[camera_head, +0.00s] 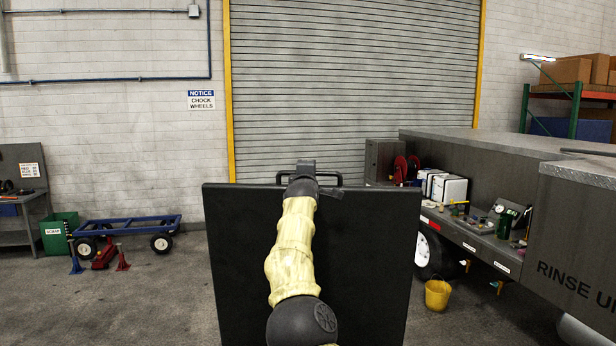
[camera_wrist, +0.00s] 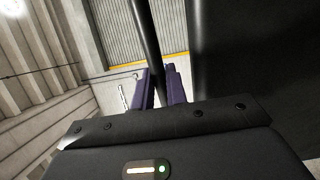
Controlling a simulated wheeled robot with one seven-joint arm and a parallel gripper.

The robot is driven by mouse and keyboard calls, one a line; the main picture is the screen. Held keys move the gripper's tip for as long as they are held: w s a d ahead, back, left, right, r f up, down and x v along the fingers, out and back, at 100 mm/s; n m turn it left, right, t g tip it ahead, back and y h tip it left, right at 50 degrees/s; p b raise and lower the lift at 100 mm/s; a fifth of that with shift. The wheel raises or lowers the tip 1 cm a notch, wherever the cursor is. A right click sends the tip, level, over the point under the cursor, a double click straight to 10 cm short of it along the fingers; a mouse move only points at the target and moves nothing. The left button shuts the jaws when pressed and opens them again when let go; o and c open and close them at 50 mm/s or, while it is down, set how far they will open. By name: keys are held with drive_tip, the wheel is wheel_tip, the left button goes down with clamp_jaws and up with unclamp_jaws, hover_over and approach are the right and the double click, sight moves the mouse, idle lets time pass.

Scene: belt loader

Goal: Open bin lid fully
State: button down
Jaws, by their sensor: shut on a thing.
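The bin lid is a large black panel (camera_head: 235,240) standing raised in front of me in the head view. A black bar handle (camera_head: 341,180) runs along its top edge. My gripper (camera_head: 306,172) is at that handle, with my arm in front of the panel. In the wrist view, the purple fingers of my gripper (camera_wrist: 161,88) are closed around a dark bar, the handle (camera_wrist: 145,40). The dark lid surface (camera_wrist: 250,50) fills the right of that view. The bin body is not visible, and the lid's exact angle is hard to tell.
A grey truck body (camera_head: 480,215) with an equipment shelf stands at the right, with a yellow bucket (camera_head: 437,294) on the floor. A blue cart (camera_head: 130,225) and green scrap bin (camera_head: 59,232) are at the left.

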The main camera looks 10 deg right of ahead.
drive_tip(key=shift+s+a+r, duration=0.1)
drive_tip(key=shift+r, duration=0.2)
drive_tip(key=c, duration=1.5)
unclamp_jaws()
drive_tip(key=shift+s, duration=0.2)
drive_tip(key=shift+w+f, duration=0.1)
drive_tip(key=shift+f, duration=0.05)
drive_tip(key=shift+f+b, duration=0.1)
drive_tip(key=shift+b, duration=0.2)
drive_tip(key=b+v, duration=1.4)
drive_tip(key=v, duration=0.3)
drive_tip(key=shift+s+a+b, duration=0.1)
drive_tip(key=shift+s+b, duration=0.2)
drive_tip(key=shift+b, duration=0.1)
drive_tip(key=shift+w, duration=0.1)
